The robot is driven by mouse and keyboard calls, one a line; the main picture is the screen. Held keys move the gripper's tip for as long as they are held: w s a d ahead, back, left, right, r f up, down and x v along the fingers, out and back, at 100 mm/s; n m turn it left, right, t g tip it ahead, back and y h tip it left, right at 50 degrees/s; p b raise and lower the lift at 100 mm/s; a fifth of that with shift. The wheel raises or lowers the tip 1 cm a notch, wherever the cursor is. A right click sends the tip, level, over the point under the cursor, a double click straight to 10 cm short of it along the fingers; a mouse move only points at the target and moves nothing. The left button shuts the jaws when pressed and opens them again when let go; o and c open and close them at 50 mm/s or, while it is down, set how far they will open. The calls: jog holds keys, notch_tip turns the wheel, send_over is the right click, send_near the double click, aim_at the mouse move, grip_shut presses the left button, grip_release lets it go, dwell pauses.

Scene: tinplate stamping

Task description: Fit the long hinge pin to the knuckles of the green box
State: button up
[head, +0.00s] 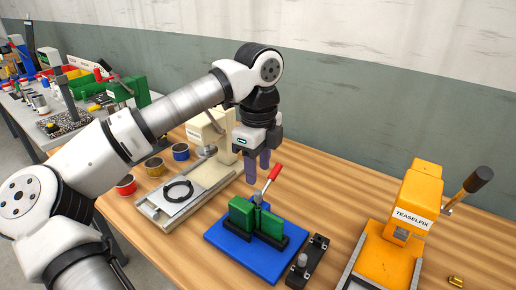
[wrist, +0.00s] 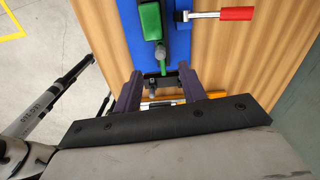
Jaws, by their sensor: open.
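The green box (head: 242,213) stands in two parts in black holders on a blue base plate (head: 225,238), with a red-handled clamp (head: 273,173) behind it. In the wrist view the green box (wrist: 150,20) is at top centre and the red handle (wrist: 236,14) at top right. My gripper (head: 257,170) is open, over the bench behind the fixture in the head view. Its fingers (wrist: 159,80) stand apart in the wrist view, with no held object visible between them. I cannot make out the long hinge pin or the knuckles clearly.
A black block with a grey post (head: 303,261) stands right of the blue plate. An orange TEASELFIX press (head: 410,205) is farther right. A cream machine (head: 205,132), a tray with a black ring (head: 178,191) and coloured spools (head: 126,186) are at left.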

aim_at(259, 191)
notch_tip(259, 191, down, 10)
jog(key=shift+f+p, duration=0.2)
jog(key=shift+p, duration=0.85)
jog(key=shift+c, duration=0.4)
grip_shut()
jog(key=shift+d, duration=0.15)
